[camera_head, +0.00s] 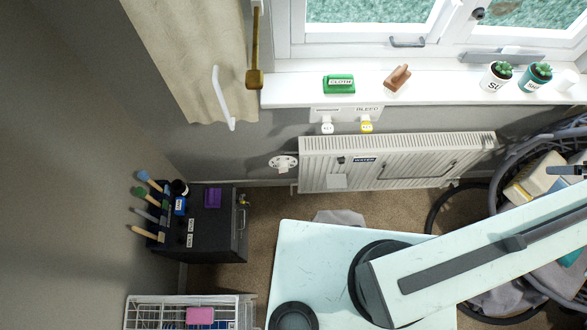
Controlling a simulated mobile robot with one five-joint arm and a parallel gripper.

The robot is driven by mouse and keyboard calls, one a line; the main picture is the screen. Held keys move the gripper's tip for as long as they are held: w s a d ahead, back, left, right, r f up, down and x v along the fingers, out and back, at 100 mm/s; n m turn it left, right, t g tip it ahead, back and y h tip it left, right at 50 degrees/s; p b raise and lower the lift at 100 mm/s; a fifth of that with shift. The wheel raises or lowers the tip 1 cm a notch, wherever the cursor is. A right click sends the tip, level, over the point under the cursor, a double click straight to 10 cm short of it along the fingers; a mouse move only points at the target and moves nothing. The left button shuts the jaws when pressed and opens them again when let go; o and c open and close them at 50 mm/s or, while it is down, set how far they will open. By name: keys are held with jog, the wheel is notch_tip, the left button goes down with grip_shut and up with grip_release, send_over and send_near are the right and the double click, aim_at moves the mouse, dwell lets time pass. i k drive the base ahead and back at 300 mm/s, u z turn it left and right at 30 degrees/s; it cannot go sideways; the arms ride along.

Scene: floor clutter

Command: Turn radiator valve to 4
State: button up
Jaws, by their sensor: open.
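The white radiator (340,170) is on the wall below the window sill. A round white valve knob (283,162) with dark marks sits at the radiator's upper left corner. The marks are too small to read, so I cannot tell its setting. Nothing touches the knob. My pale arm link crosses the lower right and leaves the frame at the right edge. My gripper cannot be made out in this view. A small dark part shows at the right edge, but I cannot tell what it is.
A dark cabinet (211,233) with brushes and small items stands left of the radiator. A white wire rack (240,313) is at the bottom left. A grey basket (507,150) with laundry is at the right. The sill (440,92) holds a green box, a brown object and potted plants.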

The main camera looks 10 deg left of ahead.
aim_at(284, 166)
jog(key=u, duration=1.35)
jog(key=k, duration=1.2)
jog(key=u, duration=0.95)
jog(key=i, duration=0.5)
jog(key=z, duration=0.05)
